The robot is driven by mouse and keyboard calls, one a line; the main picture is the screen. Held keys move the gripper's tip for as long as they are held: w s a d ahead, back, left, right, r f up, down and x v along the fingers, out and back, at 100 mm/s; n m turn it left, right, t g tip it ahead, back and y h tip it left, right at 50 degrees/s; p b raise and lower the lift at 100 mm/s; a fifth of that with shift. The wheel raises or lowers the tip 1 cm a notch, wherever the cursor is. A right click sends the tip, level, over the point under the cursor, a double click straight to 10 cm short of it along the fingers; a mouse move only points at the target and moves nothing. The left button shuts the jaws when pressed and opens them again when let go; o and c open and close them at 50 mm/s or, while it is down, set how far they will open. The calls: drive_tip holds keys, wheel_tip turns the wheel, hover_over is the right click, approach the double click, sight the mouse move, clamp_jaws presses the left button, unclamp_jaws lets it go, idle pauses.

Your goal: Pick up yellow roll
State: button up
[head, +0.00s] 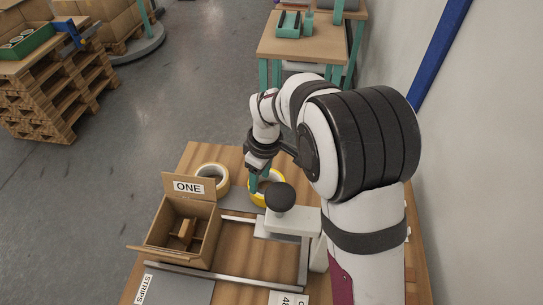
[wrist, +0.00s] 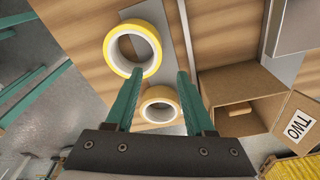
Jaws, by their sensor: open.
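The yellow roll (head: 277,200) lies flat on the table in the head view, partly hidden by my gripper (head: 259,183) and the black knob. My gripper is open and empty, with its green fingers pointing down beside the roll. In the wrist view the yellow roll (wrist: 112,50) is at the upper left, ahead of my gripper (wrist: 160,73). The left fingertip overlaps its lower rim in that picture; I cannot tell whether they touch.
A tan roll (head: 222,184) lies left of the yellow one; it also shows between the fingers in the wrist view (wrist: 146,112). An open cardboard box (head: 154,243) with a label reading ONE stands at front left. A black knob (head: 280,197) stands close to the yellow roll.

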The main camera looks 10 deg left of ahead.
sight(258, 195)
drive_tip(key=f, duration=0.7)
drive_tip(key=w+a+f, duration=0.1)
drive_tip(key=f, duration=0.2)
drive_tip(key=shift+f, duration=0.4)
clamp_jaws()
